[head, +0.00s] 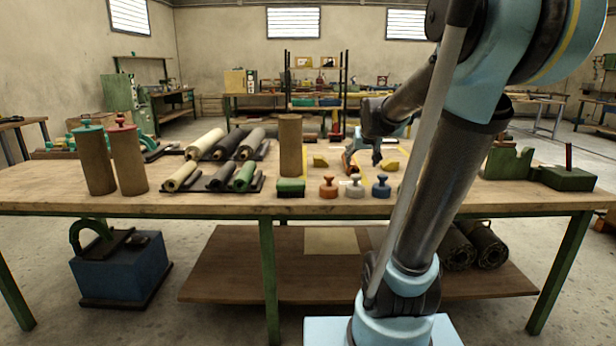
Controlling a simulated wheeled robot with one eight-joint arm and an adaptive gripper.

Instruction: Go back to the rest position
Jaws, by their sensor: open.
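My arm rises from the front right of the head view and reaches over the wooden workbench (440,203). My gripper (364,160) is low over the middle of the bench, behind the row of knobbed weights. Its dark fingers are spread apart and it is open. A small brownish-orange piece (349,163) shows beside the left finger; I cannot tell whether they touch. Part of the gripper and the bench behind it is hidden by my own arm.
A tall brown cylinder (290,146) stands left of the gripper. Several sheet rolls (206,143) lie on racks further left, near two capped cylinders (127,160). Orange (328,188), grey (355,188) and blue (381,188) knobbed weights stand in front. Green blocks (508,162) sit right.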

